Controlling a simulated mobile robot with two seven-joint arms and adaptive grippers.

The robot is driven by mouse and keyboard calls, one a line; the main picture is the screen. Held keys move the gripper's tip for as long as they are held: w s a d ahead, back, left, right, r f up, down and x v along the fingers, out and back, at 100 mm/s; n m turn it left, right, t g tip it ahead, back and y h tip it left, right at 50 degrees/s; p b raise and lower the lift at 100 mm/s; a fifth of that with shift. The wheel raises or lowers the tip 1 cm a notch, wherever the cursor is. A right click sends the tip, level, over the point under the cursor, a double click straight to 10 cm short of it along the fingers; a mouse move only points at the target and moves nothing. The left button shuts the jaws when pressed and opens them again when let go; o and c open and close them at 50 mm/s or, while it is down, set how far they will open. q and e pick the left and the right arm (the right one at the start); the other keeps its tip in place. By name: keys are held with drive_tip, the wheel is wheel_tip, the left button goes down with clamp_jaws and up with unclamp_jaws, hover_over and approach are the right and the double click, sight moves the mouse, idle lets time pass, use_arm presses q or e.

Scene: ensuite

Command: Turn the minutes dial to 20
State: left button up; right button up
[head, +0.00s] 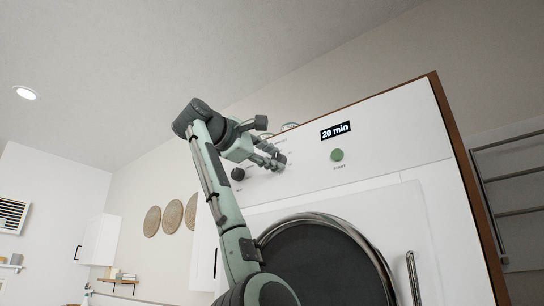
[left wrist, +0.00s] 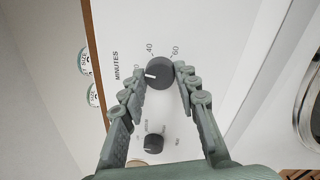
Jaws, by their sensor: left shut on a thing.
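The minutes dial (left wrist: 160,73) is a dark round knob on a white panel, marked MINUTES, in the left wrist view. Its white pointer faces left, toward a number partly hidden by a finger; 40 and 60 show beside the dial. My left gripper (left wrist: 158,82) is shut on the dial, one finger on each side. In the head view my left gripper (head: 276,160) is against the front panel and hides the dial. The display (head: 335,131) reads "20 min". My right gripper is in neither view.
A second dark knob (head: 238,174) sits left of my gripper; the left wrist view shows it (left wrist: 153,143) below the fingers. A green start button (head: 337,155) is under the display. The machine has a round dark door (head: 325,262) and a metal handle (head: 413,278).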

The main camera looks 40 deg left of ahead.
use_arm(q)
drive_tip(key=shift+n, duration=1)
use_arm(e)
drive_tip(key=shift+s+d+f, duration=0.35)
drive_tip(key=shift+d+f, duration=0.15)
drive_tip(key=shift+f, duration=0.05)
use_arm(q)
drive_tip(key=o, duration=1.2)
drive_tip(key=shift+c, duration=0.2)
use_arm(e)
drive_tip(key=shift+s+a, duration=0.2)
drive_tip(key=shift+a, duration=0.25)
use_arm(q)
drive_tip(key=shift+s, duration=0.2)
drive_tip(key=s, duration=1.1)
drive_tip(key=shift+s+a+f, duration=0.3)
drive_tip(key=shift+s+f, duration=0.05)
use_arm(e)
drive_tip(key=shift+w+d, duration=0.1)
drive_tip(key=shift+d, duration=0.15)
